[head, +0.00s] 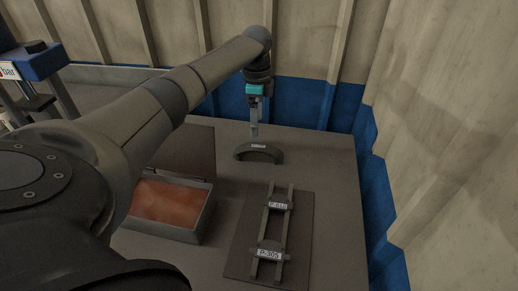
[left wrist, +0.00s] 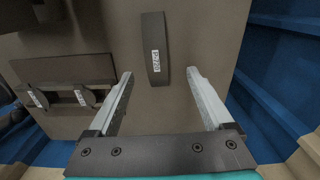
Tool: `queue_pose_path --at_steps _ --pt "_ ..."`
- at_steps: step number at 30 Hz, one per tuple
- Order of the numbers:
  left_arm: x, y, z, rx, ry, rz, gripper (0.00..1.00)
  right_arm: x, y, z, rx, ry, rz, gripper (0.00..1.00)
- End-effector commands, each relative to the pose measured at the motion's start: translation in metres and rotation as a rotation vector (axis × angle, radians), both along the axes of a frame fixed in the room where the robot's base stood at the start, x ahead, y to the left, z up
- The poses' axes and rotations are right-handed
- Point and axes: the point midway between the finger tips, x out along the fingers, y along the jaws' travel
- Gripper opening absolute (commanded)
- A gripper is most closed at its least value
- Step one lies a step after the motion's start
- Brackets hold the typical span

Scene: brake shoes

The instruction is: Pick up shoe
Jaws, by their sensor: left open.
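A dark curved brake shoe (head: 259,152) with a small white label lies on the table near its back edge. It also shows in the left wrist view (left wrist: 155,40), just beyond the fingertips. My left gripper (head: 254,132) hangs over the shoe in the head view. Its two fingers show spread and empty in the left wrist view (left wrist: 160,78), with the shoe lying between their lines but not gripped. The height gap between fingertips and shoe is hard to tell. My right gripper is not in view.
A dark board with two rails (head: 272,235) holds labelled pieces, one marked P-305 (head: 269,253). An open box with an orange-brown inside has a grey rim (head: 206,212). Blue and beige corrugated walls stand behind and to the right. The table right of the shoe is clear.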

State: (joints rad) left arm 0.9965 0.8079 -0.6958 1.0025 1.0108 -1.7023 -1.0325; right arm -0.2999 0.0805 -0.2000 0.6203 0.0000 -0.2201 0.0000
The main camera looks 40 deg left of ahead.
Motion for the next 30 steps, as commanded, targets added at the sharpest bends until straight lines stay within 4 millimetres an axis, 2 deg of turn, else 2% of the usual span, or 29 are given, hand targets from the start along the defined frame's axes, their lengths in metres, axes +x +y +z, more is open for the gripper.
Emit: queue_pose_path --at_steps 1,3,13,21,30 --pt "-0.001 -0.001 -0.013 -0.001 0.003 -0.001 0.85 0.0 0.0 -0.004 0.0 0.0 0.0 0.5" --pt "-0.001 -0.001 -0.025 0.0 0.002 0.0 0.85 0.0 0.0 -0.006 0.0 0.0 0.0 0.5" --pt "-0.001 -0.003 -0.052 0.001 0.001 0.0 0.85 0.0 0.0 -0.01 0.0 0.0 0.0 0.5" --pt "-0.004 -0.009 -0.09 0.001 -0.001 0.001 0.85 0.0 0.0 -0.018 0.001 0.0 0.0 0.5" --pt "-0.004 -0.008 -0.094 0.002 -0.003 0.001 0.85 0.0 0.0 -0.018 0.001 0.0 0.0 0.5"
